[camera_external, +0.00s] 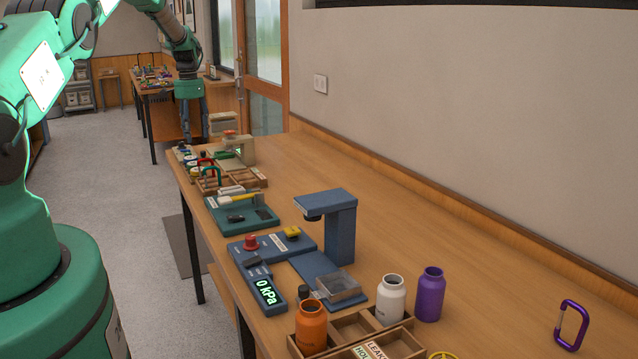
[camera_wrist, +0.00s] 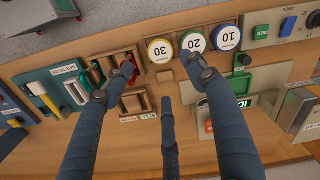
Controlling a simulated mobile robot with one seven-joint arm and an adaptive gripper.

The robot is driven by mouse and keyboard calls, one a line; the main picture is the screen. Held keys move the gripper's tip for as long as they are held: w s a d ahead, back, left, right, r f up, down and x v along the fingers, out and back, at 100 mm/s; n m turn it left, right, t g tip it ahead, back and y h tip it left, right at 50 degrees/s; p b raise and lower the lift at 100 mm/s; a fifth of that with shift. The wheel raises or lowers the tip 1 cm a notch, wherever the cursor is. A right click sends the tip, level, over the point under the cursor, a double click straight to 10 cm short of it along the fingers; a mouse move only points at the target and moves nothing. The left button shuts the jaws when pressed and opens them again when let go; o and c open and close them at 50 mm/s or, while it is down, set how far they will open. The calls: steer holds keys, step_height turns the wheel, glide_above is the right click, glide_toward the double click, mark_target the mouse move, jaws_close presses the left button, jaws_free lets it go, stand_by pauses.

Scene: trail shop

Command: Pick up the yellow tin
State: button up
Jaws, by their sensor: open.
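In the wrist view, a round, flat piece with a yellow rim and a white top marked 30 (camera_wrist: 160,51) is the only one that fits the yellow tin. It sits in a row with a green-rimmed one marked 20 (camera_wrist: 193,41) and a blue-rimmed one marked 10 (camera_wrist: 227,33). My gripper (camera_wrist: 163,75) is open and empty above the bench. Its fingers spread below and either side of the yellow-rimmed piece in the picture, without visible contact.
A beige device with a green display (camera_external: 240,150) stands close to my gripper. The blue press (camera_external: 340,225) and bottles (camera_external: 391,300) are nearer the external camera. The bench's right side is mostly clear.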

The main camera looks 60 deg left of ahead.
glide_above(197, 169)
steer(key=shift+d+f, duration=0.15)
steer(key=shift+f, duration=3.85)
steer(key=shift+f+p, duration=0.4)
steer(key=shift+f, duration=2.25)
steer(key=c, duration=0.9)
